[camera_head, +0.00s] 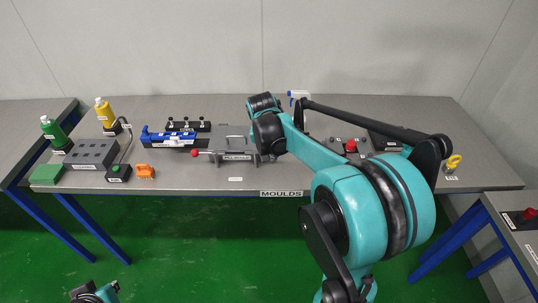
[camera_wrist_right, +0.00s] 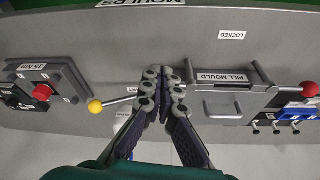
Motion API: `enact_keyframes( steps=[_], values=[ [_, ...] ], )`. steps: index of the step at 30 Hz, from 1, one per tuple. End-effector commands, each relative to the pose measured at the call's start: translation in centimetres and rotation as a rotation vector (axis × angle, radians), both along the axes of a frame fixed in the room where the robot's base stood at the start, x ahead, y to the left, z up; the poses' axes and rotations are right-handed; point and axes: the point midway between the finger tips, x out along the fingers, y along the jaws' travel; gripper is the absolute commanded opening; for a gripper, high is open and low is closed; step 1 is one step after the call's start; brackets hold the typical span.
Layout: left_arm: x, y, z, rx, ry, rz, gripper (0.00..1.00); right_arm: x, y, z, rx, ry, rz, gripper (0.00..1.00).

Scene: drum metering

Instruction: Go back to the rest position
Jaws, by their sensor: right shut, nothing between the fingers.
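My right gripper (camera_wrist_right: 163,85) is shut with nothing between its fingers, in the middle of the right wrist view. It is over the bench beside the pill mould (camera_wrist_right: 230,100). A rod with a yellow ball (camera_wrist_right: 95,106) runs toward the fingers; whether they touch it cannot be told. In the head view my right arm (camera_head: 330,165) reaches across the bench and hides the gripper. The pill mould (camera_head: 237,155) shows left of the arm, with a red ball handle (camera_head: 194,153).
The grey bench (camera_head: 235,110) holds a blue mould (camera_head: 168,138), a dark box (camera_head: 92,153), yellow (camera_head: 105,115) and green (camera_head: 53,132) bottles, and an orange item (camera_head: 145,171). A red-knobbed unit (camera_head: 351,146) stands right of the arm's forearm. The bench's front edge is fairly clear.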

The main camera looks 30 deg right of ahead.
Motion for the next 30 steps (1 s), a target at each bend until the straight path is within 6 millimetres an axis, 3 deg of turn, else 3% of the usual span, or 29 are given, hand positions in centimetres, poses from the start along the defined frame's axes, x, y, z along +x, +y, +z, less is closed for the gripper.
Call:
enact_keyframes(
  steps=[3, 9, 21, 26, 30],
  values=[
    [0.0, 0.0, 1.3, 0.000, 0.000, 0.000, 0.00, -0.6, 0.4, 2.6, 0.000, 0.000, 0.000, 0.00],
    [0.0, 0.0, 2.4, 0.000, 0.000, 0.000, 0.00, -1.4, 1.0, 5.6, 0.000, 0.000, 0.000, 0.00],
    [0.0, 0.0, 2.6, 0.000, 0.000, 0.000, 0.00, -2.0, 1.5, 6.8, -0.001, -0.005, 0.014, 0.00],
    [0.0, 0.0, 2.7, 0.000, 0.000, 0.000, 0.00, -4.5, 4.5, 7.5, -0.009, -0.042, 0.133, 0.00],
    [0.0, 0.0, 2.7, 0.000, 0.000, 0.000, 0.00, -8.5, 8.7, 7.7, -0.030, -0.108, 0.320, 0.00]
  ],
)
